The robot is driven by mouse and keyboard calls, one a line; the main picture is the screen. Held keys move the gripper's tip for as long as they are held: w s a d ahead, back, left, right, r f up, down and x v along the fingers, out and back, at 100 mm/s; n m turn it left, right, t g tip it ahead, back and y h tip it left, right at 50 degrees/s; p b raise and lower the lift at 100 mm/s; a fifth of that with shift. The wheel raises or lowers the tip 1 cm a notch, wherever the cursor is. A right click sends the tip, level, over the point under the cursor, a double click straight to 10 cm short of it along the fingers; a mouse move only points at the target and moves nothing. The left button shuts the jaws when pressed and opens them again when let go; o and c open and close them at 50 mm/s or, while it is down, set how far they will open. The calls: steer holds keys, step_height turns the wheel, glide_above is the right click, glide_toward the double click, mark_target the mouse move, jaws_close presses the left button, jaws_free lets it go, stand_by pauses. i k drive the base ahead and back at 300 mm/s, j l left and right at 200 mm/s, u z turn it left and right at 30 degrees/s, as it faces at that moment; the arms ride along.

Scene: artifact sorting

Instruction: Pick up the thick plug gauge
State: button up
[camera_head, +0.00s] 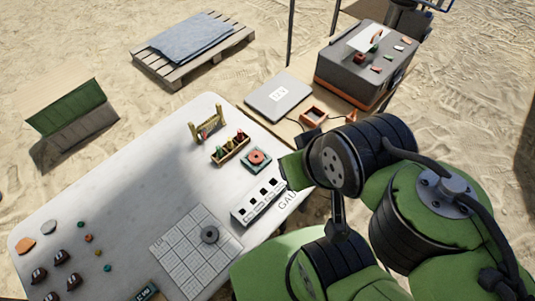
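A small wooden rack (230,149) on the white table holds several upright pieces with red and green tops. They may be plug gauges, but they are too small to tell which is thick. A white holder (259,203) with dark square openings, lettered "GAU" beside it, stands at the table's right edge. My arm reaches in from the lower right. Its green end, with my gripper (293,172), is above the table's right edge, close to the white holder and right of the rack. The fingers cannot be made out clearly, and nothing held is visible.
A red ring on a green base (257,160) sits between rack and holder. A yellow stand (208,124) is behind the rack. A gridded plate (190,254) bears a dark ring (210,234). Several small pieces lie at left. The table's middle (130,200) is clear.

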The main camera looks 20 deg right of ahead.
mark_target(240, 138)
steer(key=l+u, duration=0.25)
steer(key=u, duration=0.2)
steer(key=l+u, duration=0.4)
steer(key=k+l+u, duration=0.1)
steer(key=u, duration=0.35)
steer(key=k+l+u, duration=0.1)
steer(key=l+u, duration=0.15)
steer(key=u, duration=0.15)
